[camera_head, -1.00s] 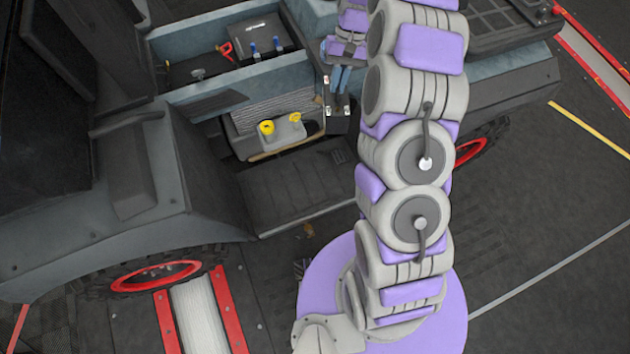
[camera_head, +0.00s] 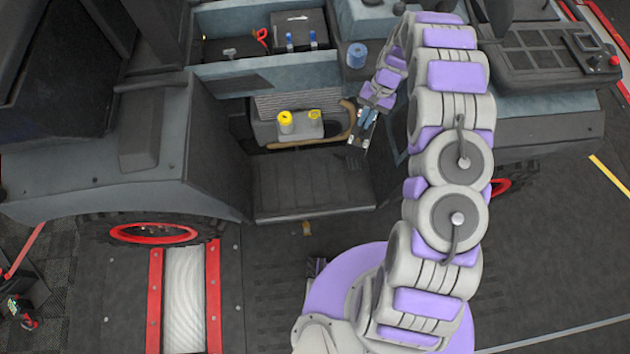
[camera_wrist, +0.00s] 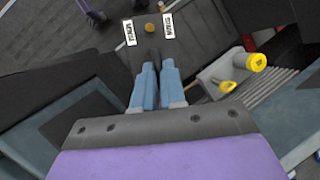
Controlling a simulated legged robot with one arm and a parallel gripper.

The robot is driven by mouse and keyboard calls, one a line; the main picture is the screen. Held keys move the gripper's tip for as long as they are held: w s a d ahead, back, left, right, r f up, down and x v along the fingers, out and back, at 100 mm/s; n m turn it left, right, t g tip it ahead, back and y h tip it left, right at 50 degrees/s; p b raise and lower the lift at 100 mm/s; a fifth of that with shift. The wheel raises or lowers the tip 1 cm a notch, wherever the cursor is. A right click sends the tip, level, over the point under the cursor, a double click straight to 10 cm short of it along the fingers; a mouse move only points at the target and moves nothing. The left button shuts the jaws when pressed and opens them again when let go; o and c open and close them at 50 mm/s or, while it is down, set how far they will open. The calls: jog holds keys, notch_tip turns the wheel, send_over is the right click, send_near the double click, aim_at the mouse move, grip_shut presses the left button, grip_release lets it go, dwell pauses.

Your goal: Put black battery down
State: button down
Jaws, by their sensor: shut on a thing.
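The black battery (camera_head: 354,138) has white labels and hangs from my gripper (camera_head: 366,118), right of the vehicle's open front bay. In the wrist view the battery (camera_wrist: 146,48) shows its dark top, two white labels and an orange cap. My gripper (camera_wrist: 156,68) has its blue fingers together on the battery's near part. The battery's underside is hidden, so I cannot tell whether it touches anything.
A grey block with yellow caps (camera_head: 285,122) sits in the bay left of the battery. Below is a dark flat step (camera_head: 315,188). A tool tray (camera_head: 265,35) and a blue cylinder (camera_head: 357,55) are behind.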

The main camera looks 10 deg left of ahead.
jog(key=s+a+f+m+t+y, duration=0.15)
jog(key=s+a+f, duration=0.3)
jog(key=f, duration=0.75)
jog(key=s+a+f+m, duration=0.2)
jog(key=s+a+f, duration=0.25)
jog(key=f, duration=0.75)
jog(key=s+a+f+m+t+b, duration=0.2)
jog(key=s+a+f+m, duration=0.3)
jog(key=s+a+f, duration=0.6)
jog(key=w+a+f+b, duration=0.1)
jog(key=w+a+b, duration=0.1)
jog(key=w, duration=0.4)
jog(key=w+a+f+b, duration=0.2)
jog(key=w+a+b, duration=0.1)
jog(key=w, duration=0.4)
jog(key=shift+a+f, duration=0.15)
jog(key=shift+a, duration=0.1)
jog(key=shift+w+g+y, duration=0.1)
jog(key=shift+g+y, duration=0.15)
